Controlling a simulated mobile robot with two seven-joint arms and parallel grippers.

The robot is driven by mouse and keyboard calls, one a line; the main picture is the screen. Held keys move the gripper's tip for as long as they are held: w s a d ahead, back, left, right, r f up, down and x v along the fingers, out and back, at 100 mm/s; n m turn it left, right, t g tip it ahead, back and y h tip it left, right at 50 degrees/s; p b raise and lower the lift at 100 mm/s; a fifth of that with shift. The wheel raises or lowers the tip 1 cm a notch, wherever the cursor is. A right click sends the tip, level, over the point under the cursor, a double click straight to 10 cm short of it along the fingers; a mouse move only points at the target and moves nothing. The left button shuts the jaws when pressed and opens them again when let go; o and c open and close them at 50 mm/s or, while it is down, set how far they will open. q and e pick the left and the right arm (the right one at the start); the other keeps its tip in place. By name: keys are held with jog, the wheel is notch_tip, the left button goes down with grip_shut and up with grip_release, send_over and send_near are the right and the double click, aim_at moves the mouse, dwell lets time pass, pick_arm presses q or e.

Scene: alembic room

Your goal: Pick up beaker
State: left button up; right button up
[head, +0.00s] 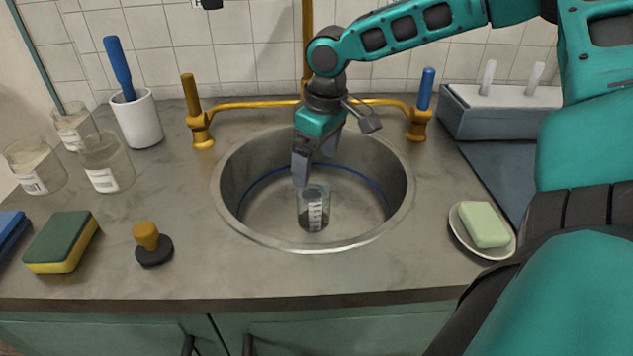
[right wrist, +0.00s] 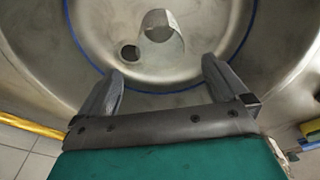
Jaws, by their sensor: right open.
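A clear glass beaker (head: 315,214) with a white label or scale stands inside the round steel sink (head: 228,190). It also shows in the right wrist view (right wrist: 163,32), beyond the fingertips and beside the dark drain hole. My right gripper (head: 314,170) points down into the sink, just above the beaker's rim. In the right wrist view its two fingers (right wrist: 161,70) are spread apart with nothing between them. In the head view one finger overlaps the area just above the rim; I cannot tell the exact gap. My left gripper is not in view.
The sink wall surrounds the gripper. A brass faucet (head: 250,105) stands behind it. Several labelled glass containers (head: 105,168), a white cup (head: 140,122), a sponge (head: 62,240) and a stopper (head: 152,246) are left. A soap dish (head: 484,248) is right. The front counter is clear.

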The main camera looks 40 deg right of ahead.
aim_at(313, 203)
jog(key=f, duration=0.2)
jog(key=f+b, duration=0.1)
jog(key=f, duration=0.3)
jog(key=shift+w+a+f, duration=0.15)
jog(key=shift+w+f, duration=0.1)
jog(key=shift+w, duration=0.05)
notch_tip(313, 203, down, 5)
jog(key=shift+w+f+b, duration=0.15)
jog(key=shift+b, duration=0.8)
jog(key=shift+c, duration=0.4)
jog(key=c, duration=1.2)
jog(key=shift+c, duration=0.2)
jog(key=shift+r, duration=0.25)
